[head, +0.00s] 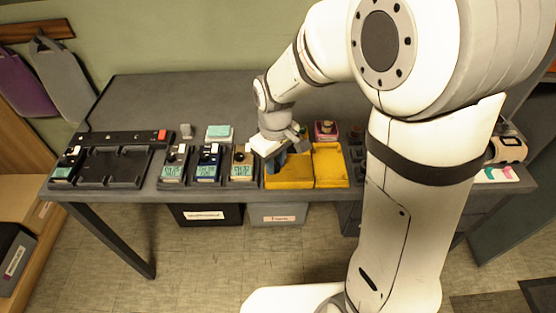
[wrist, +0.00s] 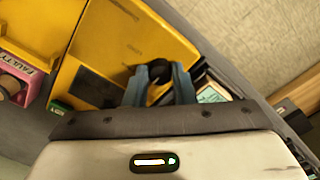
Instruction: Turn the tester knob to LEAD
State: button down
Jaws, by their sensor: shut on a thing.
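The tester seems to be the yellow unit (head: 288,184) near the front edge of the table, under my gripper (head: 278,160). In the wrist view its yellow face (wrist: 125,35) carries a dark rectangular panel (wrist: 97,88) and a round black knob (wrist: 158,70). My gripper (wrist: 160,82) has its two blue-grey fingers closed on either side of this knob. In the head view my gripper hides the knob. The markings on the yellow face are too small to read, so I cannot tell where the knob points.
A second yellow part (head: 329,165) adjoins on the right. Several handheld meters (head: 208,163) stand to the left, near a black charging dock (head: 112,165). A pink box (wrist: 18,75) labelled FAULTY is behind. The table (head: 170,95) is clear at the back left.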

jog(key=m, duration=0.4)
jog(key=shift+m, duration=0.4)
jog(key=m, duration=0.4)
jog(key=shift+m, duration=0.3)
jog(key=m, duration=0.4)
jog(key=shift+w+p, duration=0.1)
jog(key=shift+p, duration=0.2)
jog(key=shift+m, duration=2.1)
jog(key=c, duration=1.2)
grip_release()
